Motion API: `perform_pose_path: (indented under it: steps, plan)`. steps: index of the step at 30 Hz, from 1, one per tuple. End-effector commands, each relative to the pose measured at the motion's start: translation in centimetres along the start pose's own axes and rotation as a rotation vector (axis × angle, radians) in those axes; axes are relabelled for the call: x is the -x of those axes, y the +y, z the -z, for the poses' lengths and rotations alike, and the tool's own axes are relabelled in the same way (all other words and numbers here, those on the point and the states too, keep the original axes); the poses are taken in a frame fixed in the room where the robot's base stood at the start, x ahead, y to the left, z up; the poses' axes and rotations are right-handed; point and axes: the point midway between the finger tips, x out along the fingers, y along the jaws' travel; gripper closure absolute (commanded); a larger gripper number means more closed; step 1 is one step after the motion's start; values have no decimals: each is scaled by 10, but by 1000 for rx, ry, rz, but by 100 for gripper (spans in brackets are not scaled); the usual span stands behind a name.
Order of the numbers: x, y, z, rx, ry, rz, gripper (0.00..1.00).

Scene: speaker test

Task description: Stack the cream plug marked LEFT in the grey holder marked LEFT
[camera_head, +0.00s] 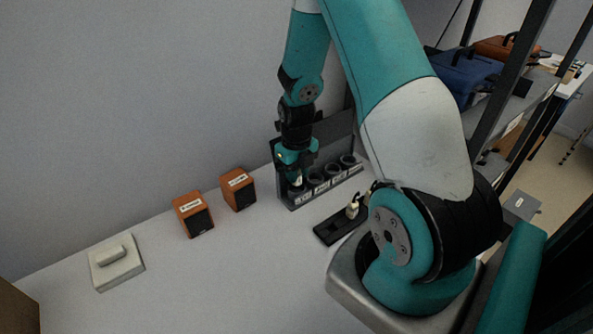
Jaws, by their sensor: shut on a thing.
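The grey holder (287,198) stands at the back of the table, with a row of round sockets and small white labels on its front. My gripper (296,179) is over the leftmost socket, pointing down. It is shut on a cream plug (298,182), of which only a small part shows between the fingers. The plug is at or just above the socket; I cannot tell whether it is inside. The label texts are too small to read. Another cream plug (352,209) stands upright on a black base (329,232) in front of the holder.
Two orange speakers (193,215) (238,189) stand left of the holder. A cream block with a raised bar (116,262) lies at the far left of the white table (190,290). A shelf with a blue case (464,72) is at the right. The front middle is clear.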

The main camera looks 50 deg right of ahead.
Motion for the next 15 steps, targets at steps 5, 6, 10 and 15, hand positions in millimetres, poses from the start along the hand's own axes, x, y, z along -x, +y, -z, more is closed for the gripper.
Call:
perform_pose_path:
  steps: [5, 6, 10, 15]
  plan:
    - [1, 0, 0, 0, 0, 0, 69]
    - [1, 0, 0, 0, 0, 0, 60]
    - [1, 0, 0, 0, 0, 0, 46]
    - [1, 0, 0, 1, 0, -1, 46]
